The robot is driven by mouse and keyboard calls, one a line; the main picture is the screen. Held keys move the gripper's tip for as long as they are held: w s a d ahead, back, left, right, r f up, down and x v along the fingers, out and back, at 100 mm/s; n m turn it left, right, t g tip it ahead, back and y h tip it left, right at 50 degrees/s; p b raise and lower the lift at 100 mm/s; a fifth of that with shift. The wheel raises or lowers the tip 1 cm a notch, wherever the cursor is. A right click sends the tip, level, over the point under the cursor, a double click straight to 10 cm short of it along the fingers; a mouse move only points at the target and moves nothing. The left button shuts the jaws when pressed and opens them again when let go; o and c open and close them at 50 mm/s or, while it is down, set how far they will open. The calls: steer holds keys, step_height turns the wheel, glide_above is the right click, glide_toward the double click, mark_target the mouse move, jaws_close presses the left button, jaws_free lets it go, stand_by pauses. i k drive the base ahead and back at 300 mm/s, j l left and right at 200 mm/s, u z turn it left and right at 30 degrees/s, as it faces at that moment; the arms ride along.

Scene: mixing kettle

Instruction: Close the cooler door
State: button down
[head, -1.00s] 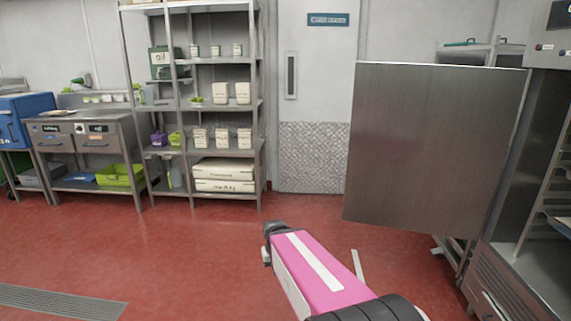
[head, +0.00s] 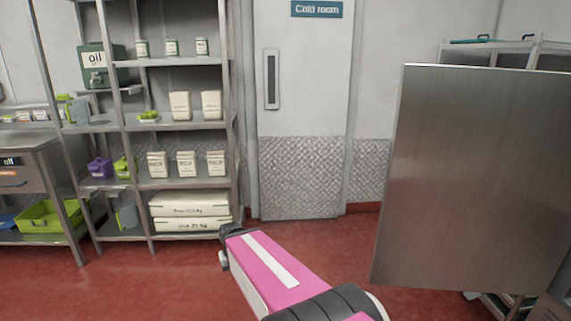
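The cooler door (head: 470,175) is a large flat stainless-steel panel at the right of the head view. It stands swung open, its broad face toward me. The cooler's body is almost wholly out of the frame; only a bit of metal shows at the lower right. My pink and white arm reaches up from the bottom centre. My gripper (head: 230,240) is at its far end, dark and small, left of the door and apart from it. Its fingers are too hidden to tell whether they are open or shut.
A metal shelf rack (head: 178,127) with boxes, tins and bins stands at the left. A metal counter (head: 30,165) is beside it. A closed door marked "Cold room" (head: 300,110) is at the back. Red floor (head: 330,262) is free between my arm and the cooler door.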

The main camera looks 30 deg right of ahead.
mark_target(476, 197)
steer(key=i, duration=1.9)
steer(key=i+z, duration=0.1)
steer(key=z, duration=0.3)
steer(key=i+z, duration=0.1)
steer(key=z, duration=0.25)
steer(key=i+j+z, duration=0.1)
steer(key=z, duration=0.3)
steer(key=j+z, duration=0.1)
steer(key=z, duration=0.3)
steer(key=i+z, duration=0.1)
steer(key=z, duration=2.55)
steer(key=k+j+z, duration=0.1)
steer(key=j, duration=0.25)
steer(key=k, duration=0.1)
